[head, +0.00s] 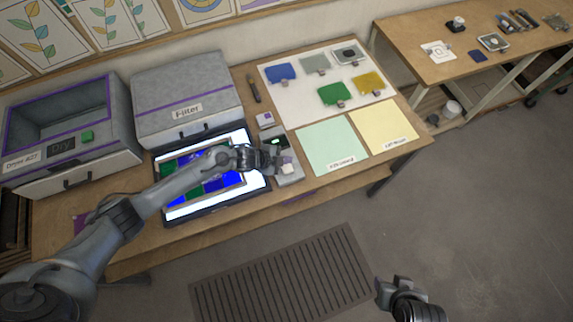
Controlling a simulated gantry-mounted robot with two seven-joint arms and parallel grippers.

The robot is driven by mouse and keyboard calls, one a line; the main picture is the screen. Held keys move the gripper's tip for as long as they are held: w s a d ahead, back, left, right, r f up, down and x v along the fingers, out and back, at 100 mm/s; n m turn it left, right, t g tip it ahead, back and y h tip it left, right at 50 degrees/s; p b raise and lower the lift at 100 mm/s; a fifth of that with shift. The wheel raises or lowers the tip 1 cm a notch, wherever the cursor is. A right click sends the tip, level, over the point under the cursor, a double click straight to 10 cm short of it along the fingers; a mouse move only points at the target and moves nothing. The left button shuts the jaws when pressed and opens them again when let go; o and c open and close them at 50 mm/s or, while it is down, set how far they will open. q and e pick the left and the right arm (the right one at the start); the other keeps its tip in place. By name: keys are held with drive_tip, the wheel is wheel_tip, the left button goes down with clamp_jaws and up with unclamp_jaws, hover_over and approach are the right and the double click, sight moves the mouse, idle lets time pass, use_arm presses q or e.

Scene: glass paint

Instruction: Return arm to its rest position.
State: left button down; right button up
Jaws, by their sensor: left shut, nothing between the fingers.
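My left arm comes in from the lower left and reaches over the workbench. Its gripper (284,164) is shut and empty, just above a small grey device (289,176) with a green display. A small whitish piece shows at the fingertips; I cannot tell whether it touches them. The left forearm passes over a lit panel (178,212) that bears a frame of blue and green pieces (222,183). My right gripper (393,290) is at the bottom right, over the floor and away from the bench. Its fingers are too small and dark to read.
A grey dryer box (110,150) and a filter box (190,122) stand at the back left. Coloured glass pieces lie on a white sheet (300,112), beside green (325,140) and yellow (378,126) mats. A second table (440,70) stands right. The floor is open.

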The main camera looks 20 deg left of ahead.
use_arm(q)
drive_tip(key=shift+r+p, duration=0.4)
drive_tip(key=shift+r, duration=0.4)
drive_tip(key=shift+s, duration=0.1)
